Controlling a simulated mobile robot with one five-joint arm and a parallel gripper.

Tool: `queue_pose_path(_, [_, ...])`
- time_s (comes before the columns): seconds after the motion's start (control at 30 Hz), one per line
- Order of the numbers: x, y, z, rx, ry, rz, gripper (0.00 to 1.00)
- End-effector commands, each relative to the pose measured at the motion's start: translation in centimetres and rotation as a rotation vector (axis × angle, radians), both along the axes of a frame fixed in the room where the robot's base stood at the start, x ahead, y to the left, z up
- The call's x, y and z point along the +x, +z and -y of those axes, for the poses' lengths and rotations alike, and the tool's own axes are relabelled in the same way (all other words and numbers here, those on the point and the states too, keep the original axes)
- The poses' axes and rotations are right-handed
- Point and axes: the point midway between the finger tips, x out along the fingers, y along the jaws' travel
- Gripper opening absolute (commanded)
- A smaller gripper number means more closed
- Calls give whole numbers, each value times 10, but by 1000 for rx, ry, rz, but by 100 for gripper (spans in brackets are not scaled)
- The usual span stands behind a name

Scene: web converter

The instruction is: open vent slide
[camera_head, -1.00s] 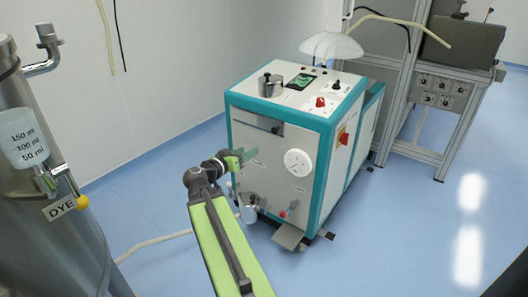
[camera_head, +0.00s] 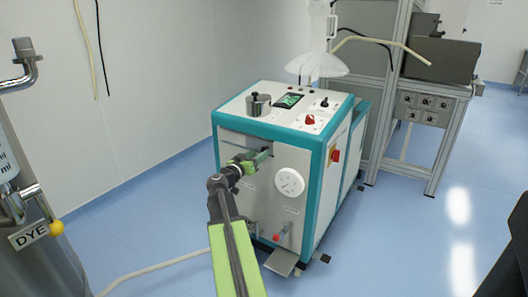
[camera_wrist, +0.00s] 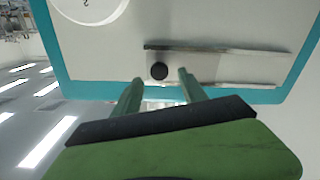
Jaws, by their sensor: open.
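The vent slide (camera_wrist: 185,65) is a flat grey strip in a horizontal slot on the machine's front panel, with a round black knob (camera_wrist: 158,71) near one end. My gripper (camera_wrist: 160,88) is open, and its two green fingers point at the panel on either side of the knob in the wrist view. I cannot tell whether they reach past the knob. In the head view my gripper (camera_head: 264,154) is at the upper front of the white and teal machine (camera_head: 250,205), and it hides the knob and part of the slot.
A white round dial (camera_head: 289,182) sits on the panel right of my gripper. A pot (camera_head: 258,105) stands on the machine's top. A steel vessel with a DYE tag (camera_head: 27,236) is at the left.

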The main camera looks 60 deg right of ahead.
Motion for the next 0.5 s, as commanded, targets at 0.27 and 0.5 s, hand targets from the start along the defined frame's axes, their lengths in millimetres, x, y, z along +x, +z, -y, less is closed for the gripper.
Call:
queue_pose_path(0.27, [0, 0, 44, 1, -1, 0, 50])
queue_pose_path(0.5, [-1, 0, 47, 0, -1, 0, 50])
